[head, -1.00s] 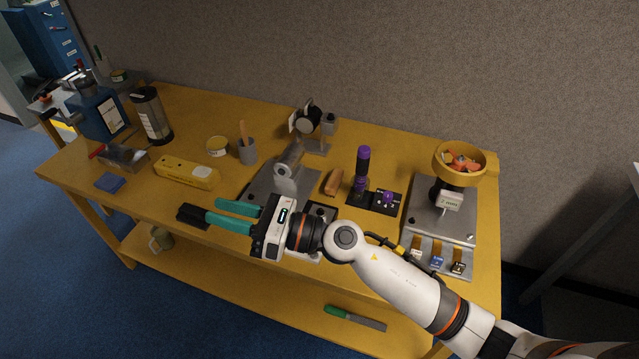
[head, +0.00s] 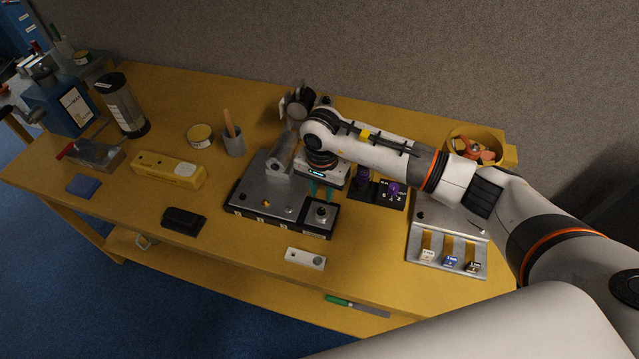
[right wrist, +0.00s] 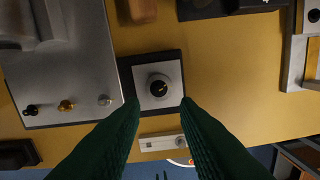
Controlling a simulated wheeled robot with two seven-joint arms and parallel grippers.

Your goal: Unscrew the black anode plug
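A grey metal plate (head: 258,178) on the yellow bench carries a row of three small plugs along its front edge. The black plug (head: 241,193) is leftmost, beside a brass plug (head: 265,203) and a silver plug (head: 291,210). In the right wrist view the black plug (right wrist: 30,110) is far left, outside the fingers. My right gripper (head: 321,191) points down with green fingers apart and empty. It hangs near a small dark-rimmed block with a black-centred round fitting (head: 321,213); this fitting (right wrist: 158,88) shows ahead between the fingertips (right wrist: 160,106). My left gripper is not in view.
A grey cylinder housing (head: 282,155) rises from the plate. A purple-handled lever (head: 363,176) stands right of my gripper. A white bar (head: 306,259) and a black case (head: 183,221) lie in front. A yellow pendant (head: 168,170) lies left. Bare bench separates these.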

